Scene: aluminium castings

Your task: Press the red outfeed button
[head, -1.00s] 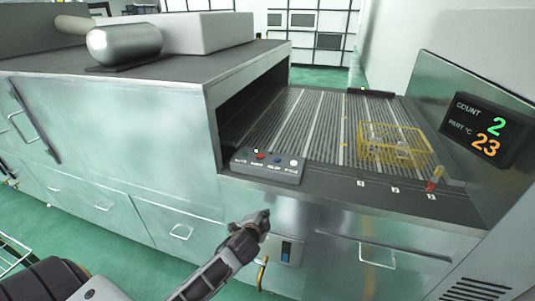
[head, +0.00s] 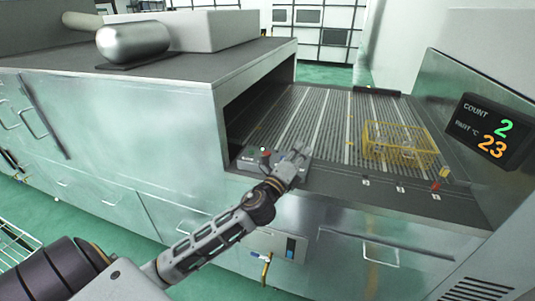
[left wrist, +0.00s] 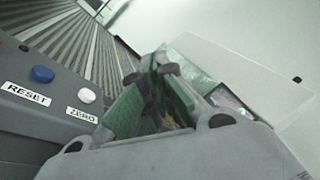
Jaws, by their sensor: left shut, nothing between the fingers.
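A grey button panel (head: 246,164) sits on the front ledge at the left end of the slatted outfeed bed. Its red button (head: 265,153) shows just left of my left gripper (head: 300,151). The gripper is shut and empty, over the right part of the panel, and hides the other buttons there. I cannot tell whether it touches the panel. In the left wrist view, the gripper (left wrist: 154,76) is beside the panel's blue RESET button (left wrist: 42,74) and white ZERO button (left wrist: 87,95). The red button is outside that view. My right gripper is not in view.
A yellow wire basket (head: 400,157) holding castings stands on the slatted bed (head: 325,120). A display (head: 486,130) reads count 2 and part temperature 23. A small red-and-yellow piece (head: 440,179) stands at the ledge's right. The machine housing (head: 120,120) rises on the left.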

